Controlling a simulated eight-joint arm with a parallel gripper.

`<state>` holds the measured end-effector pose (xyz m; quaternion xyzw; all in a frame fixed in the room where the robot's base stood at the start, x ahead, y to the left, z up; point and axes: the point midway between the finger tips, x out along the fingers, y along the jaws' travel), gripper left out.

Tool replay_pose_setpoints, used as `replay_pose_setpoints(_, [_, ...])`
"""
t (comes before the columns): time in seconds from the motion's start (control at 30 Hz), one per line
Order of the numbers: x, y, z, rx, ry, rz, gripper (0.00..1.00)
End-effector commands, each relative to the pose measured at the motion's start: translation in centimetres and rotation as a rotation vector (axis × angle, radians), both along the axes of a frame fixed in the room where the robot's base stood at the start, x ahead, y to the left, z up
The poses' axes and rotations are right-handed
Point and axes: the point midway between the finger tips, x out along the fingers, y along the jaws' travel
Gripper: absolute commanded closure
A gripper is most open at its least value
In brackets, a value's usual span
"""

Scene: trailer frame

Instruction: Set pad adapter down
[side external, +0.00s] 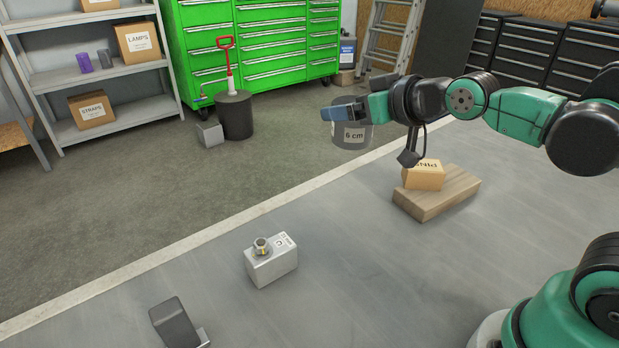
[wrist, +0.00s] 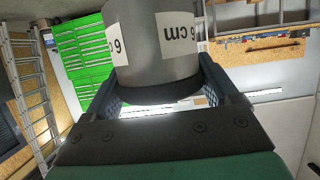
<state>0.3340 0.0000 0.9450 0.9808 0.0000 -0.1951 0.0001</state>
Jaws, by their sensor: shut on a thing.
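The pad adapter is a grey cylinder (side external: 351,134) with a white "6 cm" label, held in the air in the side view. In the wrist view the two fingers of my gripper (wrist: 160,95) lie on either side of the cylinder. The adapter is clear of the bench top (side external: 345,235); its far end is cut off in the wrist view.
A wooden board (side external: 455,194) carries a small box labelled "PINS" (side external: 425,176), below and right of the adapter. A silver block with a brass fitting (side external: 271,265) and a dark wedge-shaped object (side external: 174,322) stand toward the front left. The bench between the board and silver block is clear.

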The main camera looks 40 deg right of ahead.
Motion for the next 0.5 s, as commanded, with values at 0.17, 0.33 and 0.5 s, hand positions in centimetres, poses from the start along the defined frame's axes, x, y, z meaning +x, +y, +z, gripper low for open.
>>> replay_pose_setpoints(0.17, [0.0, 0.6, 0.5, 0.001, -0.001, 0.034, 1.0])
replay_pose_setpoints(0.33, [0.0, 1.9, -0.8, 0.002, -0.001, 0.12, 1.0])
replay_pose_setpoints(0.5, [-0.2, 3.6, -2.0, 0.004, 0.0, 0.245, 1.0])
